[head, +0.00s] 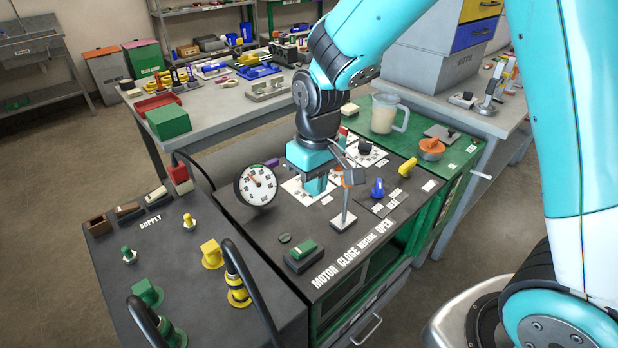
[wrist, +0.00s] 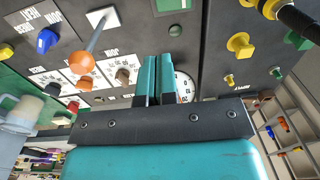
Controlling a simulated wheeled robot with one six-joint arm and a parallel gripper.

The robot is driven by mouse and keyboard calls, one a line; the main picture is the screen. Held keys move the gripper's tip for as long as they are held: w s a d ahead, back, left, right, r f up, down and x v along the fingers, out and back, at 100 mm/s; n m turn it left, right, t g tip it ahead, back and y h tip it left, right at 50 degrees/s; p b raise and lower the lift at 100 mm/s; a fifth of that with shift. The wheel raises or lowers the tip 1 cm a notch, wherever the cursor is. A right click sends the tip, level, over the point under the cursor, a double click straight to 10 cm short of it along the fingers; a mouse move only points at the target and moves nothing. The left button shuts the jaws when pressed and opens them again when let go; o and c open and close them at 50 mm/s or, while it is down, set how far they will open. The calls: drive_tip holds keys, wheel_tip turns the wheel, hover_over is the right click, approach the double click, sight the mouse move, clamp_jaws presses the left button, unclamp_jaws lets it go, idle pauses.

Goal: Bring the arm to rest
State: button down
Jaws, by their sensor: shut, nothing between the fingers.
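My gripper (head: 316,186) is over the cart's dark control panel (head: 262,232), pointing down between the round gauge (head: 256,185) and the lever with the orange knob (head: 348,178). In the wrist view my gripper (wrist: 158,62) has its two teal fingers together, with nothing between them. The gauge (wrist: 185,86) is partly hidden behind the fingers there. The orange lever knob (wrist: 81,60) is to the left of the fingers. I cannot tell whether the fingertips touch the panel.
A blue knob (head: 377,187), a yellow knob (head: 408,167) and a green rocker switch (head: 303,249) stand on the panel. A clear jug (head: 384,113) and an orange-topped item (head: 431,148) stand on the green surface behind. Black hoses (head: 250,290) arch over the supply panel at left.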

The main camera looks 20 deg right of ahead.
drive_tip(key=s+a+r+n+y, duration=0.2)
drive_tip(key=s+r, duration=0.4)
drive_tip(key=s, duration=0.4)
drive_tip(key=s+a+r+n+y, duration=0.1)
drive_tip(key=s+a+r+y, duration=0.1)
drive_tip(key=s+r, duration=0.6)
drive_tip(key=m+h, duration=0.2)
drive_tip(key=m, duration=0.1)
hover_over(299, 250)
drive_tip(key=w+d, duration=0.1)
drive_tip(key=d, duration=0.2)
drive_tip(key=d+f+x, duration=0.1)
drive_tip(key=d+x, duration=0.2)
drive_tip(key=x, duration=1.1)
drive_tip(key=shift+g, duration=0.3)
drive_tip(key=p+x, duration=0.1)
drive_tip(key=x, duration=1.2)
drive_tip(key=shift+w+f, duration=0.15)
drive_tip(key=shift+f, duration=0.1)
drive_tip(key=shift+h, duration=0.3)
